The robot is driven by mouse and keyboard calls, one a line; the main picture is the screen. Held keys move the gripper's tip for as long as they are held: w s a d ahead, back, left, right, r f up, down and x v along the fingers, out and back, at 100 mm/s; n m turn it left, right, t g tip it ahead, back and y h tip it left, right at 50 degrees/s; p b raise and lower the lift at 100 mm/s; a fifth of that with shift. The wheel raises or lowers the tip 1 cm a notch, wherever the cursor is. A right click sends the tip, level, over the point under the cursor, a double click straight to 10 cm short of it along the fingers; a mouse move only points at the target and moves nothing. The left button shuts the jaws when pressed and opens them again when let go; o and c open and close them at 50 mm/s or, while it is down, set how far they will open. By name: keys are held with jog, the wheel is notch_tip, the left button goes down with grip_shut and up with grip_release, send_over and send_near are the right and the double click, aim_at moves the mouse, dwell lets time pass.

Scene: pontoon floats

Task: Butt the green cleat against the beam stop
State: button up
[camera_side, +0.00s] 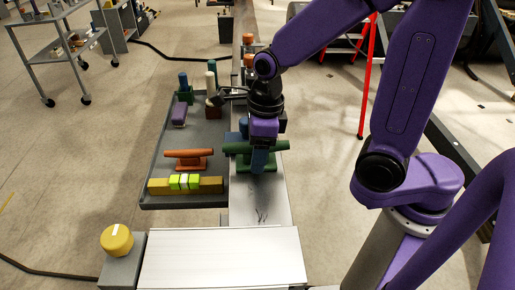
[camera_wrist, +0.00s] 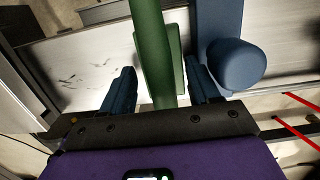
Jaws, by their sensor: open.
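The green cleat (camera_side: 234,148) lies crosswise on the light metal beam (camera_side: 263,200) in the side view. My gripper (camera_side: 259,158) is low over it. In the wrist view the cleat (camera_wrist: 148,40) runs between the two blue fingers of my open gripper (camera_wrist: 163,88), one on each side of it. A blue bollard with a flat base (camera_wrist: 236,65) is on the beam just right of the cleat there, with a narrow gap between them. It is mostly hidden behind my gripper in the side view. I cannot tell for sure which part is the beam stop.
A grey tray (camera_side: 152,170) left of the beam holds an orange cleat (camera_side: 188,158), a yellow bar with lime bands (camera_side: 210,185), a purple cleat (camera_side: 180,114) and several bollards. A yellow knob (camera_side: 117,239) stands at the near left. The beam's near part is bare.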

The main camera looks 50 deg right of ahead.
jog(key=shift+w+d+r, duration=0.1)
jog(key=shift+w+d, duration=0.15)
jog(key=shift+w, duration=0.05)
